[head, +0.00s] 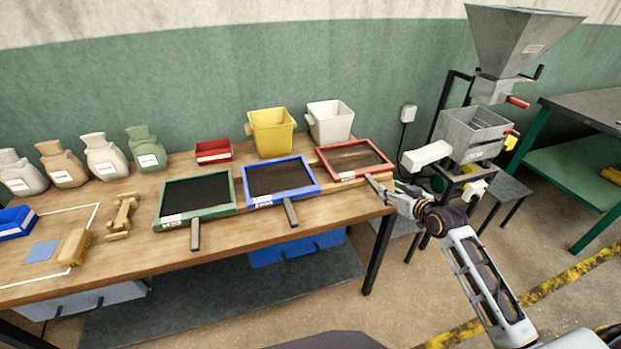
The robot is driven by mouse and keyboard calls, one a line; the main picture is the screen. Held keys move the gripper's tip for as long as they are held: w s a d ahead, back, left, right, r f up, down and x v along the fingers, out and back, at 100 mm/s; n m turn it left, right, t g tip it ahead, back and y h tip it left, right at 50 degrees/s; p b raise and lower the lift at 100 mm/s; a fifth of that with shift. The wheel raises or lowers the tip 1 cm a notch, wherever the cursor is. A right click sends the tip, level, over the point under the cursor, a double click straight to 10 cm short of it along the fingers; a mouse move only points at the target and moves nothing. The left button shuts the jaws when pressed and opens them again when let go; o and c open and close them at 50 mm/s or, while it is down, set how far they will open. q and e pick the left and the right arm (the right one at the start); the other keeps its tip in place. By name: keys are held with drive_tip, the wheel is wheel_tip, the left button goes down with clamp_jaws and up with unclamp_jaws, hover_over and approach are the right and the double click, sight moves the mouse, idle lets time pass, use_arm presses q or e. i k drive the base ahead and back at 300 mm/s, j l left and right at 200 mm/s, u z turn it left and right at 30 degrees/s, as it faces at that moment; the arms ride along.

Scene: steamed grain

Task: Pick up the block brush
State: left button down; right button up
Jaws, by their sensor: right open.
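The block brush (75,247), a tan wooden block with bristles, appears to lie at the left front of the wooden table, beside a flat blue square. My right gripper (386,190) is open at the table's right end, close to the handle of the red-framed sieve (356,174). It is far to the right of the brush, and I cannot tell whether it touches the sieve handle. My left gripper is not in view.
Green-framed (232,190) and blue-framed (316,179) sieves lie between, their handles over the front edge. A wooden piece (122,216) lies right of the brush. Sacks (105,160) stand behind. A hopper machine (480,130) stands right of the table.

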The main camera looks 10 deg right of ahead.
sight(74, 251)
drive_tip(key=u, duration=1.35)
drive_tip(key=k, duration=0.15)
